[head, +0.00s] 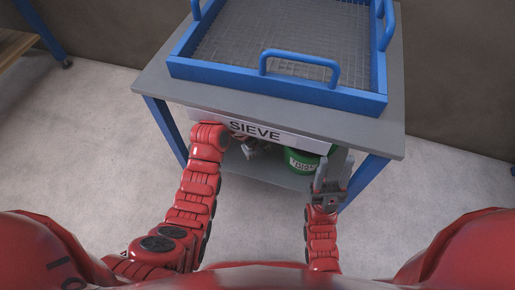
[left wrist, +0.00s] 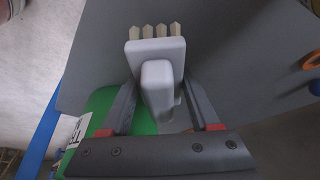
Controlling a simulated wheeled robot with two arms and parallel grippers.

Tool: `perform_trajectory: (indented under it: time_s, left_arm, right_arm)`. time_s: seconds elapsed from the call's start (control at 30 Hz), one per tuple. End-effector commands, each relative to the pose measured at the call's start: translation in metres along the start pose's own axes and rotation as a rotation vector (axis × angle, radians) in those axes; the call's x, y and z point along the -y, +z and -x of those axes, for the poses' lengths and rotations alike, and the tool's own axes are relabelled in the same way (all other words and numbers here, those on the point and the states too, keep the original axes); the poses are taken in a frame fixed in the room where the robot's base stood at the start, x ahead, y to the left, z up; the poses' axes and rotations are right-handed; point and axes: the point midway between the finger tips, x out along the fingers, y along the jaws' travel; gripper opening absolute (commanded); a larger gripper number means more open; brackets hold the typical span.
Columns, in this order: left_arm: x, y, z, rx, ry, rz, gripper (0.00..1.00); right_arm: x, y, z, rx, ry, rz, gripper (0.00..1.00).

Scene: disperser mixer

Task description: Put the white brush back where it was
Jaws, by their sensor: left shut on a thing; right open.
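The white brush (left wrist: 156,50) shows in the left wrist view, with pale bristle tufts along its far edge. My left gripper (left wrist: 158,95) is shut on its body, one finger on each side. In the head view my left arm reaches under the table's front edge, and the tabletop and SIEVE label hide most of that gripper. I cannot make out the brush there. My right gripper (head: 333,168) is open and empty in front of the table, near the green bucket.
A green bucket (head: 300,162) stands on the lower shelf (head: 262,170) under the table; its green side (left wrist: 97,105) shows close to the left gripper. A blue-framed sieve (head: 275,87) covers most of the tabletop (head: 150,85). A blue table leg (head: 365,178) stands right of my right gripper.

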Motion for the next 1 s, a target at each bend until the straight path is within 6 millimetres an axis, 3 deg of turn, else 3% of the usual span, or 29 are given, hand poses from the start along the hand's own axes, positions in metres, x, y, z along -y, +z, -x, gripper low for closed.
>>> perform_trajectory:
  time_s: [0.1, 0.5, 0.53, 0.6, 0.7, 1.0]
  left_arm:
    - [0.000, 0.009, -0.022, 0.000, -0.001, 0.001, 0.10]
    - [0.000, 0.011, -0.026, -0.001, -0.002, 0.000, 0.10]
    - [0.000, 0.011, -0.025, -0.001, -0.002, 0.000, 0.68]
    - [0.000, 0.010, -0.025, -0.001, -0.002, 0.000, 0.80]
    - [0.000, 0.010, -0.025, -0.001, -0.002, 0.000, 0.92]
    - [0.000, 0.009, -0.022, -0.001, -0.002, 0.000, 0.92]
  right_arm:
    - [0.001, 0.002, 0.012, -0.001, -0.001, 0.000, 0.50]
    - [0.001, 0.002, 0.012, -0.003, -0.005, 0.001, 0.50]
    - [0.001, 0.001, 0.011, -0.003, -0.004, 0.001, 0.50]
    - [0.001, 0.001, 0.011, -0.003, -0.004, 0.001, 0.50]
    - [0.001, 0.001, 0.011, -0.003, -0.004, 0.001, 0.50]
    - [0.000, 0.001, 0.009, -0.002, -0.003, 0.001, 0.50]
